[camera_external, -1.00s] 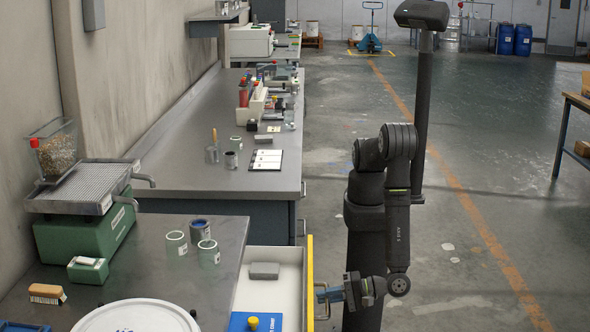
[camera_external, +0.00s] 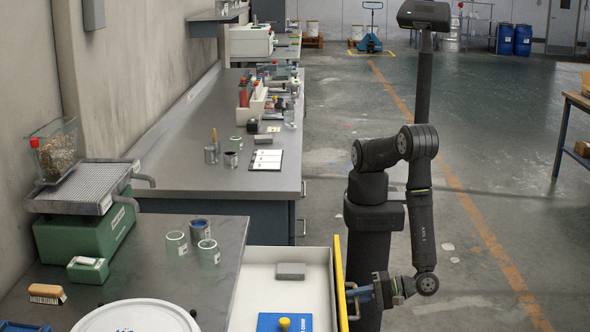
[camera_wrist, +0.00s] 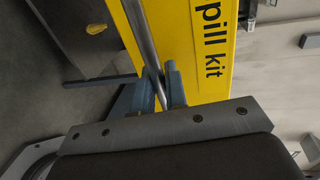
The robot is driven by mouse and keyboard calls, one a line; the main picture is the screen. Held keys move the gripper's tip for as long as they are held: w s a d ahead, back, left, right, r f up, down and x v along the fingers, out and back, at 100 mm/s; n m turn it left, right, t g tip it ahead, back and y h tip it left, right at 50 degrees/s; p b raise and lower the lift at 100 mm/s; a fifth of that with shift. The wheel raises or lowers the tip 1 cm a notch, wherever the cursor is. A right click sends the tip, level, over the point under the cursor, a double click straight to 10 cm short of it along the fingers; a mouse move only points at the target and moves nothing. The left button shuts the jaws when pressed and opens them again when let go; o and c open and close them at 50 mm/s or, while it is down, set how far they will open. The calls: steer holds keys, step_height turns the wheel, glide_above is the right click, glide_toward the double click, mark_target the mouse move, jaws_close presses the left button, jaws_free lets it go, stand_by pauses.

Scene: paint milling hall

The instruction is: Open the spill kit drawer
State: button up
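The spill kit drawer (camera_external: 258,290) stands well out from the bench, its white inside showing in the external view. Its yellow front (camera_external: 341,290) faces right; in the wrist view the yellow front (camera_wrist: 185,50) reads "pill kit", the rest cut off. A grey bar handle (camera_wrist: 140,35) runs along the front. My gripper (camera_external: 354,292) is at this handle, and in the wrist view my gripper (camera_wrist: 161,90) has one finger on each side of the bar, shut on it. Inside the drawer lie a grey block (camera_external: 290,271) and a blue item (camera_external: 272,322) with a yellow knob.
The bench top (camera_external: 150,265) beside the drawer holds a green scale (camera_external: 85,235), several small cans (camera_external: 199,230), a brush (camera_external: 46,293) and a white round lid (camera_external: 135,316). Open floor (camera_external: 480,280) lies to the right of my arm.

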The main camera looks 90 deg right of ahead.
steer(key=o, duration=0.4)
steer(key=shift+c, duration=0.2)
steer(key=shift+s, duration=0.1)
steer(key=v, duration=1.7)
steer(key=shift+s, duration=0.1)
steer(key=x, duration=1.7)
steer(key=shift+w, duration=0.25)
steer(key=v, duration=1.7)
steer(key=shift+s, duration=0.3)
